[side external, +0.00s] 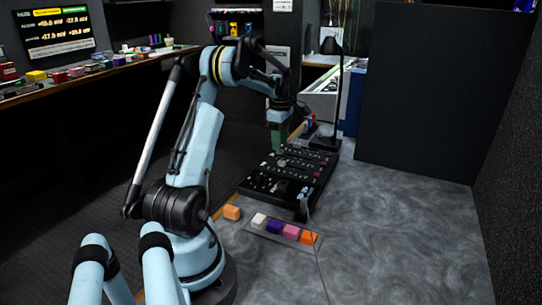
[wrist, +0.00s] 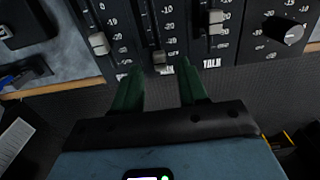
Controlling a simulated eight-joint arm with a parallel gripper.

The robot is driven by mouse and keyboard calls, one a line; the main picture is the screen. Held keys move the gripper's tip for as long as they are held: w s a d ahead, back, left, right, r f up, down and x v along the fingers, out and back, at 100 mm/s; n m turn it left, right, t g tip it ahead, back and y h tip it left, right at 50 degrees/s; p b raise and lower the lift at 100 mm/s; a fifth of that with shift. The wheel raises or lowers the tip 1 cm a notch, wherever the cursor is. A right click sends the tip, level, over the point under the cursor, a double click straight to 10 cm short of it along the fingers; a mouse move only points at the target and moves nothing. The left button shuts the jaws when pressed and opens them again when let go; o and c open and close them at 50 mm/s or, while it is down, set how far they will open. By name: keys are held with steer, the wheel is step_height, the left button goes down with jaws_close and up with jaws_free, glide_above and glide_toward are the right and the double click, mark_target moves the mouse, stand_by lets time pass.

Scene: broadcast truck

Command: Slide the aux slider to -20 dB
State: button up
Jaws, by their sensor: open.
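The black control panel (side external: 262,184) lies at the front of the grey surface. In the wrist view three sliders with dB scales show at the top: a left knob (wrist: 98,43), a middle knob (wrist: 159,58) low on its scale, and a right knob (wrist: 215,20) on the strip marked TALK. The middle strip's label is partly hidden by a finger, so I cannot tell which slider is aux. My gripper (wrist: 158,70) is open, its green fingers either side of the middle knob in the picture. Contact cannot be told. In the side view my gripper (side external: 278,138) is over the panel's far-left part.
A rotary knob (wrist: 284,30) is right of the sliders. A desk lamp (side external: 338,90) stands behind the panel. The grey surface to the right is clear.

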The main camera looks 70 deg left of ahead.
steer(key=shift+f, duration=1.15)
jaws_close()
